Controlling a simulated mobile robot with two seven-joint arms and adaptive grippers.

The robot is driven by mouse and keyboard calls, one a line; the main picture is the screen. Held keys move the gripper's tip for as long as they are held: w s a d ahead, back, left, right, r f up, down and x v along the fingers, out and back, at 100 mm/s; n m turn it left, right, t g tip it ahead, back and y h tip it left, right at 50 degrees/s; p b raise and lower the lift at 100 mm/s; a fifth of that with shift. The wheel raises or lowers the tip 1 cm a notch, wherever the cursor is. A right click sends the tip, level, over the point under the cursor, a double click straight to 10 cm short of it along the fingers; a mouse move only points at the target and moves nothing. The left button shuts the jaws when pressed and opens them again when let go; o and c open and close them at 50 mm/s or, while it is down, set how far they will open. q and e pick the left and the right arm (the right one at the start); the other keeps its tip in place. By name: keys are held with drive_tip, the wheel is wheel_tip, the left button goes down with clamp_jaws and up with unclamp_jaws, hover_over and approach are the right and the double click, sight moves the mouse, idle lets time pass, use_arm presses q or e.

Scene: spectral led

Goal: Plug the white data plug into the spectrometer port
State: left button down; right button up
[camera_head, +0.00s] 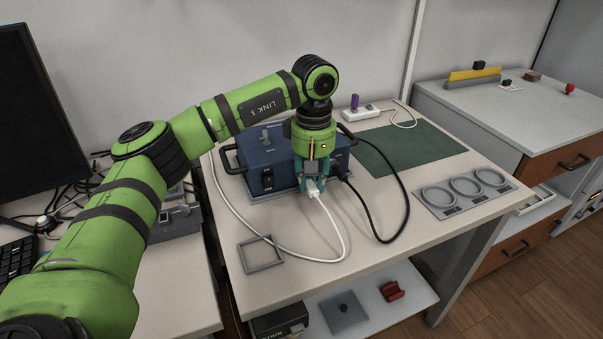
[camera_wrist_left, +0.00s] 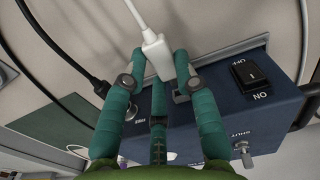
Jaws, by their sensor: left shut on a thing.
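The blue box (camera_head: 262,160), which I take for the spectrometer, stands on the table with its front face towards me. My left gripper (camera_head: 314,187) is in front of that face, pointing down, and shut on the white data plug (camera_head: 314,191). In the left wrist view the white plug (camera_wrist_left: 156,52) sits between the teal fingertips (camera_wrist_left: 160,76), with its white cable leading away. The blue box (camera_wrist_left: 270,105) shows behind the fingers with its rocker switch. My right gripper is not in view.
A black cable (camera_head: 405,190) loops from the box's front, right of my gripper. The white cable (camera_head: 343,240) loops over the table front. A grey square frame (camera_head: 261,254), a green mat (camera_head: 410,150) and a ring tray (camera_head: 465,191) lie nearby. The front middle is mostly clear.

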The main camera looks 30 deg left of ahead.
use_arm(q)
drive_tip(key=shift+w+p, duration=0.1)
drive_tip(key=shift+p, duration=0.2)
drive_tip(key=shift+w+a+r+p, duration=0.1)
drive_tip(key=shift+w+a+p, duration=0.35)
drive_tip(key=shift+w+a, duration=0.35)
drive_tip(key=shift+s+a, duration=0.1)
drive_tip(key=shift+a, duration=0.1)
drive_tip(key=c, duration=0.9)
unclamp_jaws()
drive_tip(key=shift+r, duration=0.1)
drive_tip(key=r, duration=1.2)
drive_tip(key=shift+s+d, duration=0.15)
drive_tip(key=shift+s, duration=0.05)
